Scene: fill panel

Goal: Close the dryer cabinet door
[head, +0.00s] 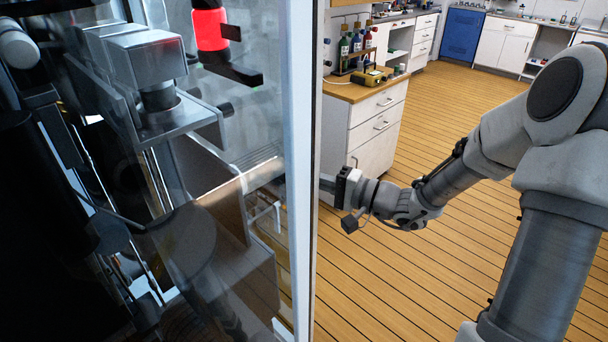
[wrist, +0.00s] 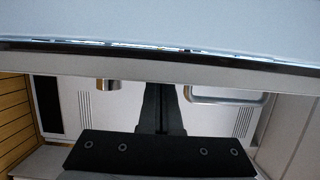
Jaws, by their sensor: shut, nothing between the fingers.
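The cabinet door (head: 301,150) stands in the near left of the head view, a clear glass panel with a pale metal frame seen nearly edge-on. My gripper (head: 328,184) is just right of the door's frame edge, and its tips are partly hidden by that edge. In the wrist view, a grey frame strip (wrist: 60,62) crosses the picture, and the dark fingers of my gripper (wrist: 160,88) reach up to it, close together and empty. Whether they touch the door cannot be told.
Behind the glass is grey equipment (head: 150,60) with a red light (head: 209,30). A white drawer cabinet (head: 372,125) with bottles on top stands beyond my gripper. A blue cabinet (head: 461,36) is far back. The wooden floor (head: 470,110) between is clear.

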